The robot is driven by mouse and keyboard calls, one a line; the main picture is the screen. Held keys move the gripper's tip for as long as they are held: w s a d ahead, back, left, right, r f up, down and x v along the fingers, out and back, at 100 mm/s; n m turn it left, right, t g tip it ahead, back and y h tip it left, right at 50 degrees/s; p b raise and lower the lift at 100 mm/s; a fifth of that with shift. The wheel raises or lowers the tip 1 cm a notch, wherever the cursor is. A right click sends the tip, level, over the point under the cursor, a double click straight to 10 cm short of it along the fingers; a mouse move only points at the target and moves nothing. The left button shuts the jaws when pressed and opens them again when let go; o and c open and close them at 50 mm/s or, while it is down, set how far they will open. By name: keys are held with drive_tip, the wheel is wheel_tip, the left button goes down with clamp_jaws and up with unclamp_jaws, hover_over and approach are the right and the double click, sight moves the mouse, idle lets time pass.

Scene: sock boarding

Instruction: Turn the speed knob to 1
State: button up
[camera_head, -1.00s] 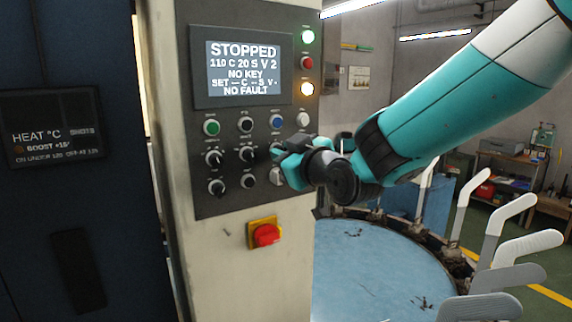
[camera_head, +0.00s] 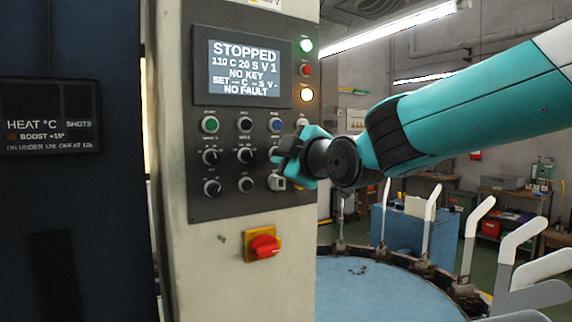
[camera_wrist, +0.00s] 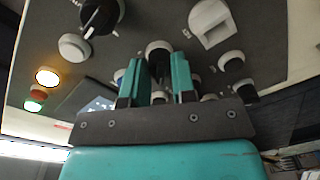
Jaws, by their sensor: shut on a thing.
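The control panel (camera_head: 228,205) stands upright on a pale column. Its display (camera_head: 245,68) reads "STOPPED", "110 C 20 S V 1", "NO KEY" and "NO FAULT". My gripper (camera_head: 281,155) is at the right end of the middle knob row and hides most of the knob there. In the wrist view my gripper (camera_wrist: 158,66) has its two teal fingers on either side of a pale-capped knob (camera_wrist: 158,47), shut on it. I take this as the speed knob; its label and pointer are hidden.
Other black knobs (camera_head: 211,157) and a green button (camera_head: 209,124) are close to the left. A white switch (camera_head: 276,183) is just below my gripper. A red rotary switch (camera_head: 264,244) on a yellow plate is lower. A blue round table (camera_head: 370,292) with pale boards is to the right.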

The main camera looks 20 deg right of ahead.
idle(0.4)
drive_tip(key=o, duration=0.9)
drive_tip(key=shift+s, duration=0.1)
